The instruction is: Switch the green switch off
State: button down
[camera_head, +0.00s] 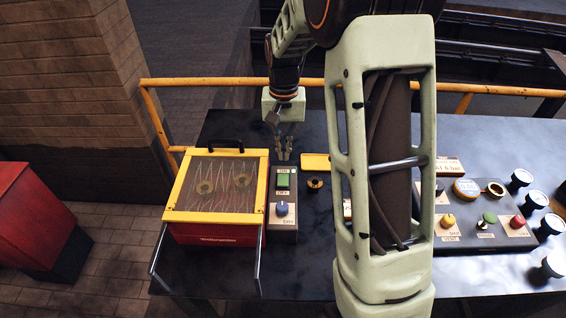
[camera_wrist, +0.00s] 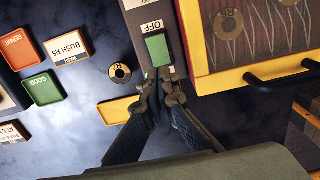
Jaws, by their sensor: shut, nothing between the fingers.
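The green switch (camera_head: 283,181) is a rectangular rocker on a narrow grey panel (camera_head: 272,222) beside the yellow-framed box. A label marked OFF lies beside the switch in the wrist view (camera_wrist: 158,50). I cannot tell clearly which end of the rocker is pressed. My gripper (camera_head: 282,158) points down at the far end of the panel, just beyond the switch. In the wrist view my fingertips (camera_wrist: 160,78) are close together and empty, right by the switch's edge. I cannot tell whether they touch it.
The yellow-framed box (camera_head: 213,182) with a glass lid stands directly left of the panel. A blue knob (camera_head: 281,208) sits on the panel nearer me. A round brass-rimmed part (camera_head: 315,184) and a yellow tray (camera_head: 315,162) lie to the right. More controls stand farther right.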

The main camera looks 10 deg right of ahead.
notch_tip(320, 180, up, 7)
jog(key=shift+w, duration=0.45)
